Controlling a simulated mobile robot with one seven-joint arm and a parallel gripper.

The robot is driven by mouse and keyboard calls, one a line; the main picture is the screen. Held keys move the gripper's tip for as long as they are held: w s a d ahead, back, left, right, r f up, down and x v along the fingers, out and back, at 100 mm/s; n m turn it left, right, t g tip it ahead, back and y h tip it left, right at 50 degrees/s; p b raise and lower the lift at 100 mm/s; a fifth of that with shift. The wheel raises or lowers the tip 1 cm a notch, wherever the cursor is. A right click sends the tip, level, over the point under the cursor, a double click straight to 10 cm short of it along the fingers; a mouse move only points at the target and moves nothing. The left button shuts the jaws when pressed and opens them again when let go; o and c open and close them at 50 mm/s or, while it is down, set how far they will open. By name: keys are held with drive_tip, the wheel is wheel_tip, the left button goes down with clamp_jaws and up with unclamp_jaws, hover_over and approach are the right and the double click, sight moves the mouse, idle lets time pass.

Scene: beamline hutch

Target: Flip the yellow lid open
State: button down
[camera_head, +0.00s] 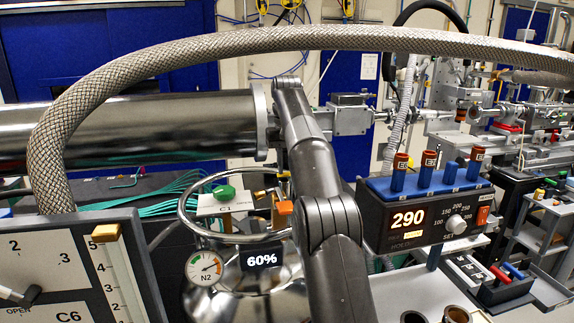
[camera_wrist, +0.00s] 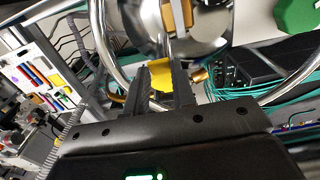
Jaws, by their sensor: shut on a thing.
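In the wrist view my gripper (camera_wrist: 161,80) has its dark fingers closed on a small yellow piece, which appears to be part of the yellow lid (camera_wrist: 161,72). A shiny round metal vessel (camera_wrist: 205,22) with an orange-brown part lies just beyond the fingertips. In the head view the steel vessel (camera_head: 222,300) stands at the lower middle, with a ring handle (camera_head: 184,215), an N2 gauge (camera_head: 204,267) and a 60% display (camera_head: 262,259). My arm crosses in front of it and hides my fingertips and the lid there. How far the lid is tilted cannot be told.
A braided hose (camera_head: 300,38) arches over the vessel. A heater box (camera_head: 415,222) reading 290 stands to the right, and a panel with a slider (camera_head: 105,270) to the left. A green knob (camera_head: 225,192) and an orange block (camera_head: 285,208) sit near the ring.

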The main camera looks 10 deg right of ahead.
drive_tip(key=c, duration=1.2)
unclamp_jaws()
drive_tip(key=shift+f, duration=0.1)
drive_tip(key=shift+s+f+t, duration=0.1)
drive_tip(key=shift+s+t, duration=0.05)
drive_tip(key=shift+t, duration=0.25)
drive_tip(key=s+r+t, duration=0.4)
drive_tip(key=s+r, duration=0.2)
drive_tip(key=r, duration=0.2)
drive_tip(key=s+a+f, duration=0.1)
drive_tip(key=s+f, duration=0.2)
drive_tip(key=s, duration=0.9)
drive_tip(key=s+a+f, duration=0.1)
drive_tip(key=s+f, duration=0.3)
drive_tip(key=s, duration=0.8)
drive_tip(key=shift+s+a, duration=0.15)
drive_tip(key=shift+a, duration=0.2)
drive_tip(key=shift+c, duration=0.2)
